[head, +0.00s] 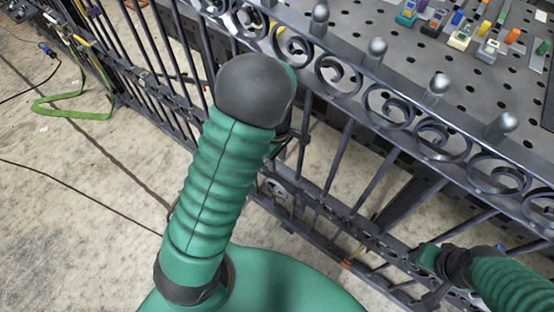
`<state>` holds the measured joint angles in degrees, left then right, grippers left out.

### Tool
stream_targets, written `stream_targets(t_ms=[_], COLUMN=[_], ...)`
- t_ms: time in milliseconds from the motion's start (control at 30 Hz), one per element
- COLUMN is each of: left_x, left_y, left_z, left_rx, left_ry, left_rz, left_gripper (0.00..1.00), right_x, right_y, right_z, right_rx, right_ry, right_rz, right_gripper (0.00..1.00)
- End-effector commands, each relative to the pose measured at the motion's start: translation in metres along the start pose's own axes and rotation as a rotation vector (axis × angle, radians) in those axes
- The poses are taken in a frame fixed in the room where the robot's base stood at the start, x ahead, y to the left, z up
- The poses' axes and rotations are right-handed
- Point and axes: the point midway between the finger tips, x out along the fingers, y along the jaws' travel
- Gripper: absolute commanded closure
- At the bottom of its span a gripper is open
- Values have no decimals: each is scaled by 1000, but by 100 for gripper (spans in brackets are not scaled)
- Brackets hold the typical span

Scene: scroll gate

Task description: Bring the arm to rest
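My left arm, in a green ribbed sleeve with a dark rounded cap, rises through the middle of the head view. My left gripper (286,148) shows only as small dark parts behind that arm, close to the gate's bars. Most of it is hidden, and I cannot tell its opening or whether it touches the gate. My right arm comes in at the lower right corner. Its dark and green end (434,270) is near the gate's lower rail, and its finger state is unclear. The dark metal scroll gate (390,108) has curled scrolls and rounded knobs along its top.
Behind the gate is a grey perforated table (370,18) with several small coloured items at the upper right. A green strap (75,110) and dark cables lie on the worn pale floor (60,240) at left. The floor at lower left is mostly clear.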

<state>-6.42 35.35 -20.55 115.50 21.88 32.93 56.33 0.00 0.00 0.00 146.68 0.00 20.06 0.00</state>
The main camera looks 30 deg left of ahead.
Motion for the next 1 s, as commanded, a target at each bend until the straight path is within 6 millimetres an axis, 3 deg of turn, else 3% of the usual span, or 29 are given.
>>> stream_targets(t_ms=[367, 467, 700, 867, 900, 1000], left_x=[-4, -19, -68, -88, -115, -146], left_y=[-2, -13, -59, -90, -88, -87], left_z=[4, 18, 63, 82, 81, 81], left_rx=[45, 226, 1008, 1507, 1500, 1493], left_ry=[-3, -9, 71, 200, 196, 191], left_rz=[7, 35, 144, 179, 177, 175], left_gripper=[64, 64, 64, 64, 64, 64], right_x=[0, 0, 0, 0, -27, -59], right_y=[0, 0, 0, 0, 0, 0], right_z=[0, 0, 0, 0, -6, -14], right_rx=[0, 0, 0, 0, 0, 0], right_ry=[0, 0, 0, 0, -2, 1], right_rz=[0, 0, 0, 0, 0, 0], right_gripper=[62, 62, 62, 62, 62, 62])
